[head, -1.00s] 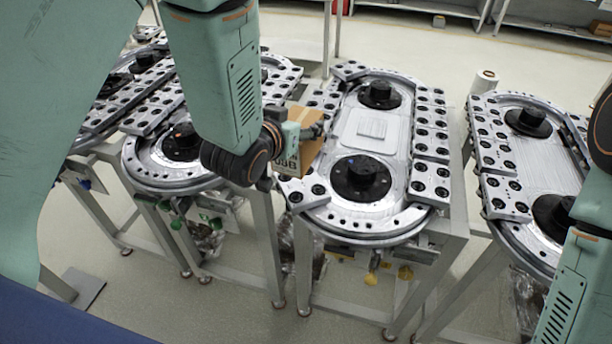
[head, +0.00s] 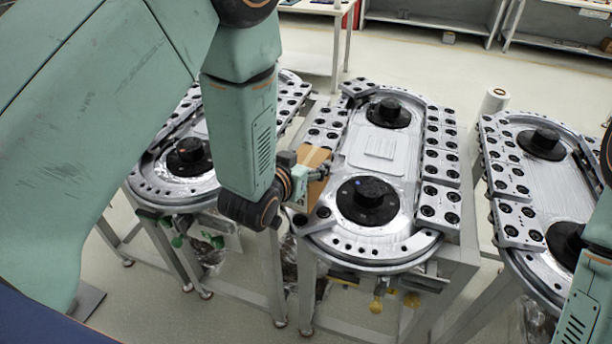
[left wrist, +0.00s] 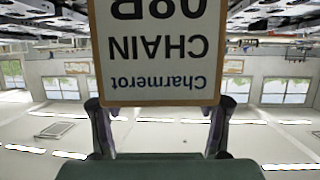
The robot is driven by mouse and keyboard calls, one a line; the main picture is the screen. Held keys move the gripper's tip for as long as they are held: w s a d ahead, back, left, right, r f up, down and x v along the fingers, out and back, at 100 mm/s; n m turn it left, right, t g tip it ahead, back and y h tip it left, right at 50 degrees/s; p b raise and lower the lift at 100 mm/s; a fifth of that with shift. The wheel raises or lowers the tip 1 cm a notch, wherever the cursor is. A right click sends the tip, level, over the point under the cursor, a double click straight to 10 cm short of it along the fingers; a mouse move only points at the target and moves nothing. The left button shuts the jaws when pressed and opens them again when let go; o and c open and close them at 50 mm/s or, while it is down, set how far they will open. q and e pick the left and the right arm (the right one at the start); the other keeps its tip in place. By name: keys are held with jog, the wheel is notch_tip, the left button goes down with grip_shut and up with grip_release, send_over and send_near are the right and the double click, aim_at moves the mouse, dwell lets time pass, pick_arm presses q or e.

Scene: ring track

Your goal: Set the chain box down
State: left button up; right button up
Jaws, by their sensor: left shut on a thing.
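The chain box (head: 317,158) is a small brown carton at the left side of the middle ring track (head: 375,240). My left gripper (head: 303,180) is shut on it from the near left side. In the left wrist view the box's white label (left wrist: 155,50) reads "Charmerot CHAIN 08B" upside down, with the fingers of my left gripper (left wrist: 158,112) at its two edges. I cannot tell whether the box touches the track's blocks. My left arm hides part of the area left of the box. My right gripper is out of view.
The middle track carries two black hubs (head: 368,200) and a bare silver plate (head: 400,147) between them. Rows of blocks with black holes line its sides. Another track (head: 520,172) stands right, and one (head: 180,190) left.

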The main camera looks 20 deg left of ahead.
pick_arm(q)
notch_tip(320, 180, down, 2)
jog(key=shift+d+f, duration=0.1)
jog(key=shift+d, duration=0.05)
jog(key=shift+s+f, duration=0.15)
jog(key=shift+f, duration=0.45)
jog(key=o, duration=1.4)
jog(key=shift+f, duration=0.25)
jog(key=o, duration=0.3)
jog(key=shift+r, duration=0.1)
jog(key=shift+o, duration=0.5)
jog(key=shift+s+r, duration=0.1)
